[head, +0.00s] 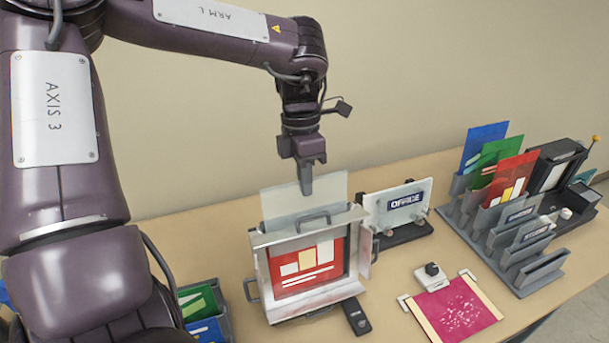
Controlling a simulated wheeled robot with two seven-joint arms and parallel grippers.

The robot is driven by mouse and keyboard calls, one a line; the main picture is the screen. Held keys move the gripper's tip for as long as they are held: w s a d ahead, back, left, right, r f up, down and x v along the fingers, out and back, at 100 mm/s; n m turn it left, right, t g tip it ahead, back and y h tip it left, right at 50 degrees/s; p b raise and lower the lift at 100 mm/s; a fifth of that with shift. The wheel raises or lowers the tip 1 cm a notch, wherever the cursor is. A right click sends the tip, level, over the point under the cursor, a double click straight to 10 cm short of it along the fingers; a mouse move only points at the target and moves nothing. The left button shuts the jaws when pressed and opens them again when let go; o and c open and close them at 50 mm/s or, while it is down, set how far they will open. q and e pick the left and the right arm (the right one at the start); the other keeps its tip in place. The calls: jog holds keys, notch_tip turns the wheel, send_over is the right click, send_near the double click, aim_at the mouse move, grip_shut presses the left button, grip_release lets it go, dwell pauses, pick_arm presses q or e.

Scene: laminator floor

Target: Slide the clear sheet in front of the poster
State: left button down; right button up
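The red poster (309,272) sits upright inside a metal frame (261,267) on the table. The clear sheet (281,204) stands upright at the frame's top, its lower part inside the frame and its upper part sticking out above. My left gripper (305,188) comes down from above, its fingers at the sheet's upper edge. The fingers look close together, with the sheet's edge appearing to lie between them. My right gripper is not in view.
An "OFFICE" sign on a stand (398,205) is behind and right of the frame. A grey rack (510,255) with coloured sheets stands at the right. A pink mat (456,308) lies in front right. A bin (205,308) stands at the left.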

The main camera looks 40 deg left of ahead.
aim_at(306, 198)
pick_arm(q)
jog(key=shift+s+d+f+b, duration=0.1)
jog(key=shift+d+f+b, duration=0.1)
jog(key=shift+f+b, duration=0.65)
jog(key=shift+s+d+f+b, duration=0.15)
jog(key=shift+f+b, duration=0.25)
jog(key=shift+f, duration=0.8)
jog(key=shift+w, duration=0.1)
jog(key=c, duration=2.1)
grip_release()
jog(key=o, duration=0.5)
jog(key=r, duration=0.2)
jog(key=a+r+b, duration=0.1)
jog(key=r, duration=0.4)
jog(key=shift+w+a+r, duration=0.15)
jog(key=shift+w+r, duration=0.15)
jog(key=shift+r, duration=0.1)
